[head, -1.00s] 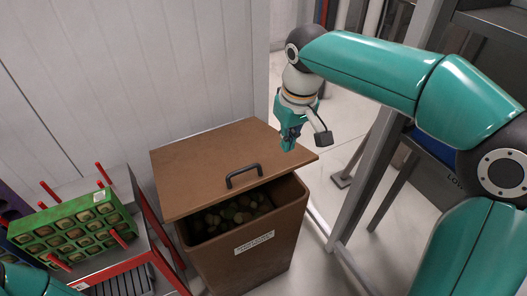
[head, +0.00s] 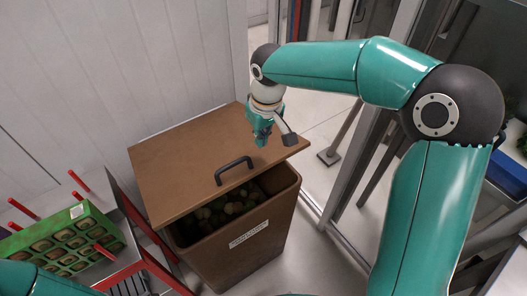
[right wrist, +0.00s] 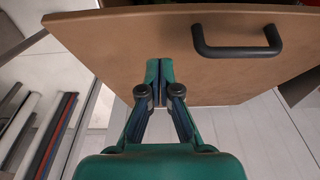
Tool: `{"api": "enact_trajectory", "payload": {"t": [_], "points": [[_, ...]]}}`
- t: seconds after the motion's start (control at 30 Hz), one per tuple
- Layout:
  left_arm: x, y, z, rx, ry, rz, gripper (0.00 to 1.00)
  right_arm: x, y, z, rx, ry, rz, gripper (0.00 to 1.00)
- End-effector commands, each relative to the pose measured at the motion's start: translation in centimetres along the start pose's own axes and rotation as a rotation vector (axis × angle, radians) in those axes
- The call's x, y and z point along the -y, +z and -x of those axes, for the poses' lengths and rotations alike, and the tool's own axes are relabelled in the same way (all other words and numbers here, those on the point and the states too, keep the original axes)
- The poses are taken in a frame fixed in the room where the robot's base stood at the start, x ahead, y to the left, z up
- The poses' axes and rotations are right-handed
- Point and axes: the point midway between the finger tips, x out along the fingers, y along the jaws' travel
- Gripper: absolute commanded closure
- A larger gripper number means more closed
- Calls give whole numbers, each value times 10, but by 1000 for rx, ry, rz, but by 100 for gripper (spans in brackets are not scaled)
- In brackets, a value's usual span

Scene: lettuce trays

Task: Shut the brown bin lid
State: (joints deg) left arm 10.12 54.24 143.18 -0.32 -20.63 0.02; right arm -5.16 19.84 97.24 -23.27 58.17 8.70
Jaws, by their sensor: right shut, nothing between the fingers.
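The brown bin (head: 240,240) stands in the middle of the head view with round greenish items inside. Its brown lid (head: 170,165) is partly open, tilted up, with a gap at the front. A dark handle (head: 234,170) sits near the lid's front edge; it also shows in the right wrist view (right wrist: 237,50). My right gripper (head: 261,143) is shut and empty, over the lid's right part, beside the handle. In the right wrist view its fingertips (right wrist: 159,66) lie over the lid surface; whether they touch it I cannot tell. My left gripper is out of view.
A green tray (head: 80,222) with several round cells stands on a red-and-grey rack (head: 160,265) left of the bin. A white panelled wall (head: 100,70) is behind the lid. A metal frame post (head: 350,150) stands to the right.

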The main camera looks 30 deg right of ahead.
Motion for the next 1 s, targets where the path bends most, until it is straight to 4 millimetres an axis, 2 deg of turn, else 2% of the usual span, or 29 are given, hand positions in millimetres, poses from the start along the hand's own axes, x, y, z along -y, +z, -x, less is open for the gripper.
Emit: {"api": "enact_trajectory", "payload": {"t": [0.1, 0.3, 0.77, 0.87, 1.0], "points": [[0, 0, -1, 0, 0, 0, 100, 0, 8, -19, 3, -1, 0, 100], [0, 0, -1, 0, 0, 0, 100, 0, 17, -36, 2, -1, 1, 100], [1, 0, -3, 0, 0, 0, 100, 2, 18, -41, -2, -1, 2, 100], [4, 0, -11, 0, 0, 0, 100, 4, 20, -48, -11, -2, 8, 100], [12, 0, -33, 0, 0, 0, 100, 12, 22, -66, -44, -5, 25, 100]]}}
